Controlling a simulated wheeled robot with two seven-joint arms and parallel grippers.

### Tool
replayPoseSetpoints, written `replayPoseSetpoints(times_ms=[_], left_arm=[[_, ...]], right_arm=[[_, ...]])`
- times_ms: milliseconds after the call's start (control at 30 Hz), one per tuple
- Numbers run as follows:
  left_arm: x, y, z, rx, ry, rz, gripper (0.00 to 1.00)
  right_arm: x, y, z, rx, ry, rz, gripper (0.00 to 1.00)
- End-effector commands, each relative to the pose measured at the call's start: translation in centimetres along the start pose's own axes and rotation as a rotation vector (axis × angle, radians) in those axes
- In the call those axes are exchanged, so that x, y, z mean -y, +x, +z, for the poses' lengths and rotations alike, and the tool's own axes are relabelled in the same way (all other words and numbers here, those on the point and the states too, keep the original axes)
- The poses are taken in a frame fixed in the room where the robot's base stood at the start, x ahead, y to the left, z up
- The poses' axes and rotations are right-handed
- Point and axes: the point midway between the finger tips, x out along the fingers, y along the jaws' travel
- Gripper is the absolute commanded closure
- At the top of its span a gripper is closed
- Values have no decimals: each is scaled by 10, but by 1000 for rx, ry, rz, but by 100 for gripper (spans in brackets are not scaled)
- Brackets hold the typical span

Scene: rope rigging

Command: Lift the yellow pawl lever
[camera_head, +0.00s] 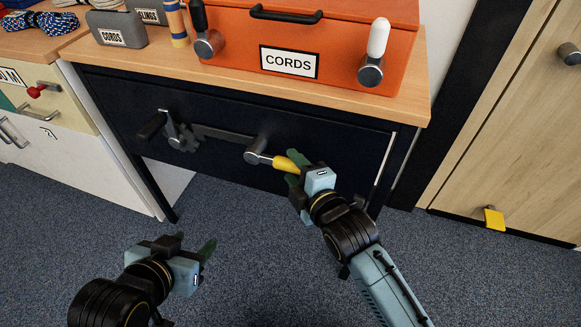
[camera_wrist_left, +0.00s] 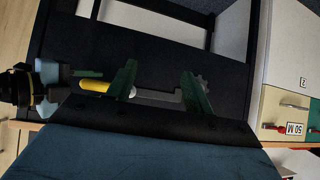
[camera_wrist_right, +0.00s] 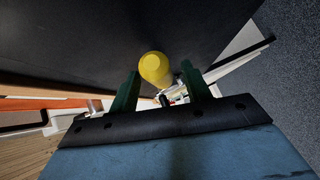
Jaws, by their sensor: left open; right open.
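The yellow pawl lever (camera_head: 286,163) sticks out to the right from a metal pivot (camera_head: 257,150) on the dark front panel. A grey arm (camera_head: 220,134) runs left from the pivot to a toothed wheel (camera_head: 184,140). My right gripper (camera_head: 294,171) is open at the lever's tip. In the right wrist view the yellow tip (camera_wrist_right: 155,68) shows end-on between the open fingertips; I cannot tell whether they touch it. My left gripper (camera_head: 195,243) is open and empty, low over the carpet. The lever (camera_wrist_left: 95,86) also shows in the left wrist view.
A black crank handle (camera_head: 151,126) stands left of the toothed wheel. An orange box (camera_head: 345,35) labelled CORDS sits on the wooden top (camera_head: 412,95) above. A wooden door (camera_head: 530,120) with a yellow tab is at the right. Blue carpet (camera_head: 255,240) lies clear below.

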Motion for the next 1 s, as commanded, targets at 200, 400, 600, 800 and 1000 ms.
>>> replayPoseSetpoints(times_ms=[200, 400, 600, 800, 1000], left_arm=[[-5, 3, -26, -152, 2, 13, 48], [-7, 2, -36, -206, 2, 17, 48], [-7, 2, -37, -209, 2, 17, 48], [-7, 2, -37, -208, 3, 17, 48], [-7, 2, -37, -208, 3, 16, 48]], right_arm=[[1, 15, 0, 1, 0, 1, 52], [0, 20, 0, 0, 1, 1, 52], [0, 20, 0, 0, 1, 0, 52], [0, 20, 0, 0, 0, 0, 71], [0, 20, 0, 0, 0, 0, 98]])
